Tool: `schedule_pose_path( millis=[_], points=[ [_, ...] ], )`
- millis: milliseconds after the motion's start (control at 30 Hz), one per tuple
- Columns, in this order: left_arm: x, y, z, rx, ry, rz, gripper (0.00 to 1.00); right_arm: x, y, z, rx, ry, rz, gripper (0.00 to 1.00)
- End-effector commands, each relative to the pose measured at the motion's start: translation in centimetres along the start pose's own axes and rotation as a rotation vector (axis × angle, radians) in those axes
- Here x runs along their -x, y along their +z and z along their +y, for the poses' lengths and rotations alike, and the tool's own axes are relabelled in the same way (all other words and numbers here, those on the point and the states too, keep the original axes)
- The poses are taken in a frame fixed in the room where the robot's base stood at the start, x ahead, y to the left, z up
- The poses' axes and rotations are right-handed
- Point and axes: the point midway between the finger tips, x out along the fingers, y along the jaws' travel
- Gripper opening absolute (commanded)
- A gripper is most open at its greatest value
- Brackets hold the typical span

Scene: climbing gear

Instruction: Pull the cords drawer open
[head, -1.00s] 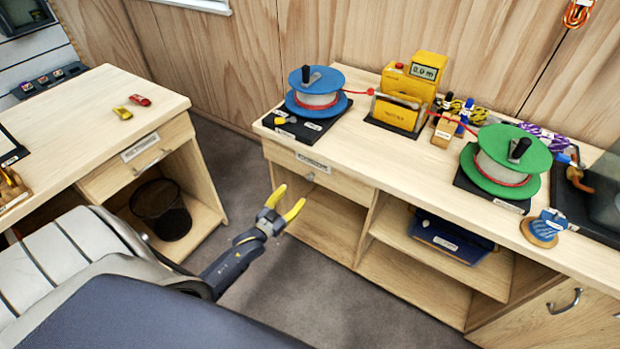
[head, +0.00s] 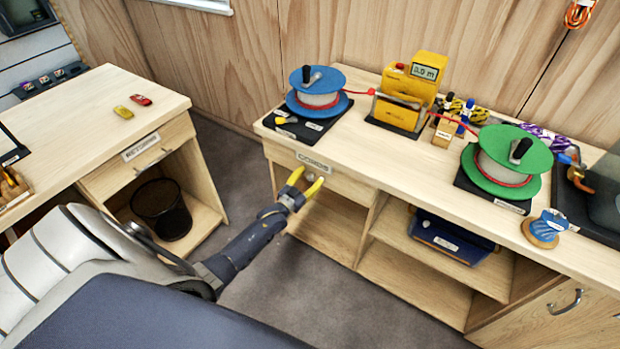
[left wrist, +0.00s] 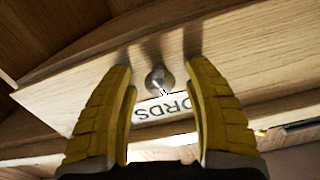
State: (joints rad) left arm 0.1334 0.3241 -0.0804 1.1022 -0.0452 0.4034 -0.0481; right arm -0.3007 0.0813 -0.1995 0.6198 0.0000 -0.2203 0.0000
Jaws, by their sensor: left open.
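The cords drawer (head: 345,184) sits under the left end of the back bench top, with a white label reading CORDS (head: 314,163) on its front. It looks closed. I cannot tell whether either finger touches the drawer front. My right gripper is not in view.
Open shelves below hold a blue bin (head: 450,238). A side desk (head: 80,130) with a black wastebasket (head: 161,209) stands left.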

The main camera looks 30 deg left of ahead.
Motion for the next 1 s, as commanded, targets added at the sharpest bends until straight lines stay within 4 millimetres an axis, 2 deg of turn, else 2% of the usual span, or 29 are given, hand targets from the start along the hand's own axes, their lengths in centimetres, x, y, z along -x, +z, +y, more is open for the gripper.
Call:
schedule_pose_path(
  millis=[300,767,1000],
  points=[
    [-0.05,0.01,0.02,0.000,0.000,0.000,0.53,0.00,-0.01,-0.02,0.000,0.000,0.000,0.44],
    [-0.03,0.01,0.02,0.000,0.000,0.000,0.00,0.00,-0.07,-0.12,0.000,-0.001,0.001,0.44],
    [-0.04,-0.01,0.02,0.000,0.000,0.001,0.00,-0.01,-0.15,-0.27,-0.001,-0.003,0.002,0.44]
  ],
)
